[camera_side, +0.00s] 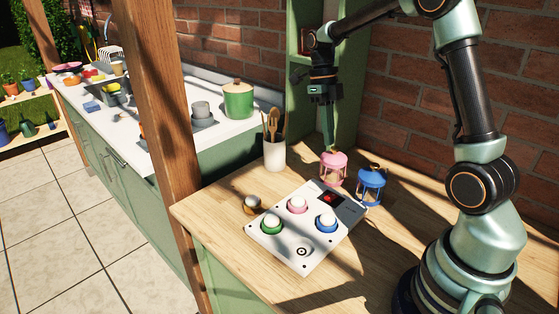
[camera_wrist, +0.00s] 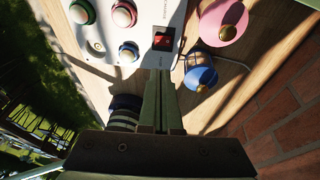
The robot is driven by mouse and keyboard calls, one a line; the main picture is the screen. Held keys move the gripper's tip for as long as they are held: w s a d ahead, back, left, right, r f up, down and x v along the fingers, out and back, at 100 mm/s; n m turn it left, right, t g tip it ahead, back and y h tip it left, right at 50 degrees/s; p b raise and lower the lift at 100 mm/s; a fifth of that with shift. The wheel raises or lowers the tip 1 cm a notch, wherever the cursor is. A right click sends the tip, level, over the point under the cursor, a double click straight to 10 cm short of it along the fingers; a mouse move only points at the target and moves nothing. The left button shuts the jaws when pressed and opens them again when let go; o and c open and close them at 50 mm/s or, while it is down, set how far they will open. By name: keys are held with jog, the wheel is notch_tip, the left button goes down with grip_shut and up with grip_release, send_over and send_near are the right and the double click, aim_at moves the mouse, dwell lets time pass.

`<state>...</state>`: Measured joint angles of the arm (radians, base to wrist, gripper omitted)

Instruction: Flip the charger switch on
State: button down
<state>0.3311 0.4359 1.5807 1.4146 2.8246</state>
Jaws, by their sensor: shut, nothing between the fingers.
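The charger (camera_side: 304,256) is a white panel lying on the wooden table, with green-, pink- and blue-ringed round fittings on it. Its switch (camera_side: 330,199) is a red rocker in a black surround at the panel's far edge. The switch also shows in the wrist view (camera_wrist: 163,40), just beyond the fingertips. I cannot tell which way the rocker is tipped. My gripper (camera_side: 329,146) is shut and empty, pointing down. In the side view its tips appear just over the pink lantern's top. In the wrist view the closed fingers (camera_wrist: 161,84) line up below the switch, apart from it.
A pink lantern (camera_side: 333,168) and a blue lantern (camera_side: 371,184) stand close beside the switch end of the panel. A white pot of wooden utensils (camera_side: 274,155) and a small brown round object (camera_side: 252,204) are nearby. A brick wall (camera_side: 420,125) borders the back.

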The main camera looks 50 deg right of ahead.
jog(key=shift+a, duration=0.6)
send_near(328, 199)
jog(key=x, duration=0.5)
jog(key=shift+s+d+f, duration=0.1)
jog(key=shift+s, duration=0.3)
jog(key=shift+f, duration=0.6)
jog(key=shift+f, duration=0.1)
jog(key=shift+a+f, duration=0.2)
